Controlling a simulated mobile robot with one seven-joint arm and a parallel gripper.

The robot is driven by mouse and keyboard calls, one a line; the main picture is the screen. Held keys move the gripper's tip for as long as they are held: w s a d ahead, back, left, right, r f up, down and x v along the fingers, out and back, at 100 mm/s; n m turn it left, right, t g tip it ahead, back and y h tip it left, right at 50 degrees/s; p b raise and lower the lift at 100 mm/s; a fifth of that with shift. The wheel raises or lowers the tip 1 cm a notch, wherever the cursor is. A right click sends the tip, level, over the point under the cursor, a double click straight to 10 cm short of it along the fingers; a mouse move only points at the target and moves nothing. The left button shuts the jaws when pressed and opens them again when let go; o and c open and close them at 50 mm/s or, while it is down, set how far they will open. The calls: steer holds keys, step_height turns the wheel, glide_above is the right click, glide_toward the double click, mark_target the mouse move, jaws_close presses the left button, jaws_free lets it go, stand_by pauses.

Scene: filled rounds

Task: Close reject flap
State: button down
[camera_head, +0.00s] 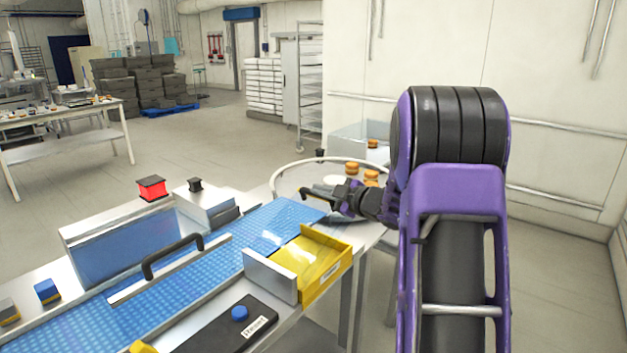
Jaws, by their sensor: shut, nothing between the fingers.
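A grey metal plate (270,276), which looks like the reject flap, stands upright at the near left side of the yellow tray (322,264). I cannot tell its hinge or how far it is open. The yellow tray sits beside the blue conveyor belt (205,265) and looks empty under a glare. My gripper (308,194) is shut and empty. It is over the far end of the belt, beyond the tray and apart from the plate.
A black panel with a blue button (239,313) lies in front of the tray. A round table (290,178) with several filled rounds (352,167) stands behind my gripper.

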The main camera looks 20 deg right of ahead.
mark_target(328, 205)
steer(key=shift+m, duration=0.7)
steer(key=d+f, duration=0.1)
steer(key=w+f, duration=0.1)
steer(key=f, duration=0.1)
steer(key=d+f, duration=0.1)
steer(key=f, duration=0.1)
steer(key=shift+w+d+f+b, duration=0.25)
steer(key=shift+w+d+b, duration=0.05)
steer(key=shift+w+b, duration=0.05)
steer(key=shift+w+d+f, duration=0.15)
steer(key=shift+d+f, duration=0.1)
steer(key=shift+f, duration=0.6)
